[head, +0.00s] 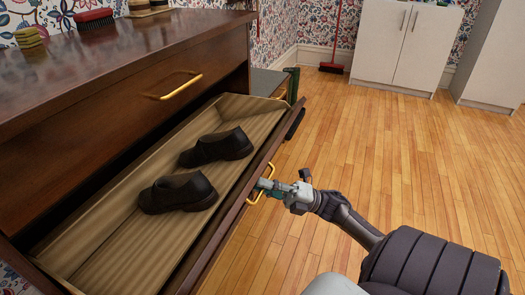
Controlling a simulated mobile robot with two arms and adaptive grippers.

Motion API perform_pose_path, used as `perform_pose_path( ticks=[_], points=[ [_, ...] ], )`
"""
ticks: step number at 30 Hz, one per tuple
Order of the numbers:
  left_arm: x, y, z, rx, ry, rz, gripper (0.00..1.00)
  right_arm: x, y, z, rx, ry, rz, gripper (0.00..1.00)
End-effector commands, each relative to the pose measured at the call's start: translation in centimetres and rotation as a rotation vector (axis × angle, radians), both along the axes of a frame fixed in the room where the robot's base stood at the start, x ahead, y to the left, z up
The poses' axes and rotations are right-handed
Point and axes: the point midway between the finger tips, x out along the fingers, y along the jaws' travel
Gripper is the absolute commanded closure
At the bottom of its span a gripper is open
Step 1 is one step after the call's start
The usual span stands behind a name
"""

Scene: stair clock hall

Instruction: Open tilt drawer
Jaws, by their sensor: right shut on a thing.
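The dark wooden cabinet stands at the left of the head view. Its lower tilt drawer (222,222) is tipped outward and stands open, with a pale wooden inside. Two black shoes lie in it, one nearer (178,192) and one farther (216,147). My right gripper (264,187) is at the outer face of the tilt drawer, shut on its brass handle (254,197). The fingertips are partly hidden by the handle and the drawer's edge. The upper drawer (110,125) is closed and has its own brass handle (181,87). My left gripper is not in view.
A red brush (94,17) and a yellow-green sponge-like block (28,37) lie on the cabinet top. White cupboards (405,45) stand at the back, with a red broom (332,67) beside them. The wooden floor (400,150) at the right is clear.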

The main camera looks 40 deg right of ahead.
Motion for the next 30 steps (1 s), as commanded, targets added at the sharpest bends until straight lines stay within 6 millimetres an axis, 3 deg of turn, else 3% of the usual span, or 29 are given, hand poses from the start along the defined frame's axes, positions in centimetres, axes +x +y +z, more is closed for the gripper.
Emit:
perform_pose_path(
  ticks=[12,13,17,30],
  points=[
    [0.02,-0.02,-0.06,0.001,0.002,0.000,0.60,0.00,-0.05,0.07,0.001,-0.003,-0.001,1.00],
    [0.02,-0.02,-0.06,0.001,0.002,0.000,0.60,0.00,-0.05,0.07,0.001,-0.003,-0.001,0.85],
    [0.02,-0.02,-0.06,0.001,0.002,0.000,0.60,0.01,-0.04,0.08,0.001,-0.003,-0.001,0.64],
    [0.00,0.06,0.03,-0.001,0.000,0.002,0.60,-0.28,-0.39,-0.16,0.001,-0.003,-0.001,0.64]
  ],
)
